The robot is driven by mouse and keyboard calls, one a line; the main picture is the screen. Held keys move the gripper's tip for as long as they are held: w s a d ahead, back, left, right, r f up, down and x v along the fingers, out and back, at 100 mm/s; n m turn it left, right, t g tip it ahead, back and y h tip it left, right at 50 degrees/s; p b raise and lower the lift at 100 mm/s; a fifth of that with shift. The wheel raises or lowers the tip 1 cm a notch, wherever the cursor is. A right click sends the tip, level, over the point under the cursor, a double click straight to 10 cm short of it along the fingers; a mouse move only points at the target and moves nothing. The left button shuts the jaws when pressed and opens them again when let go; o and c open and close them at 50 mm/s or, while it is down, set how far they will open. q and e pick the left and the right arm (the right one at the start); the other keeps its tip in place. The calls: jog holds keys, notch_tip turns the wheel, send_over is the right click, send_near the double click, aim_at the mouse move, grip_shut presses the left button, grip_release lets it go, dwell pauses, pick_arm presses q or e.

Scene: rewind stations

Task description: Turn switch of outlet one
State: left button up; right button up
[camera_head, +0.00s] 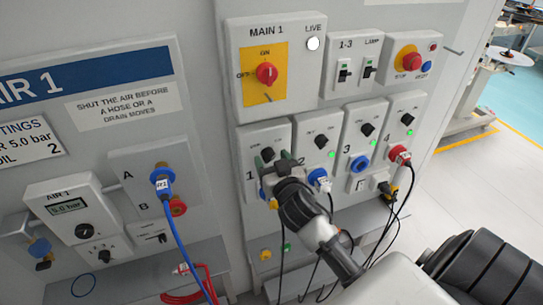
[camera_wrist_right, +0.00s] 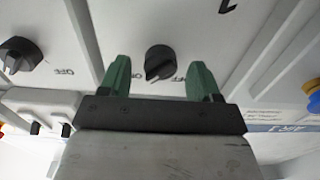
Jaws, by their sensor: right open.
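Outlet one (camera_head: 243,150) is the leftmost of the white outlet boxes, marked 1. Its black rotary switch (camera_head: 267,153) is partly hidden by my right gripper in the head view. In the right wrist view the switch (camera_wrist_right: 159,62) sits between the two green fingertips, with a gap on each side. My right gripper (camera_head: 271,158) is open, and it also shows in the right wrist view (camera_wrist_right: 158,70). I cannot tell whether the fingertips reach past the knob's face. The lower part of outlet one is mostly hidden by my wrist. My left gripper is not in view.
Outlet two's switch (camera_head: 321,142) is close on the right. The red main switch (camera_head: 267,73) is above. The air panel (camera_head: 154,160) is left.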

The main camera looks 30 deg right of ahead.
jog(key=shift+w, duration=0.3)
jog(key=c, duration=0.9)
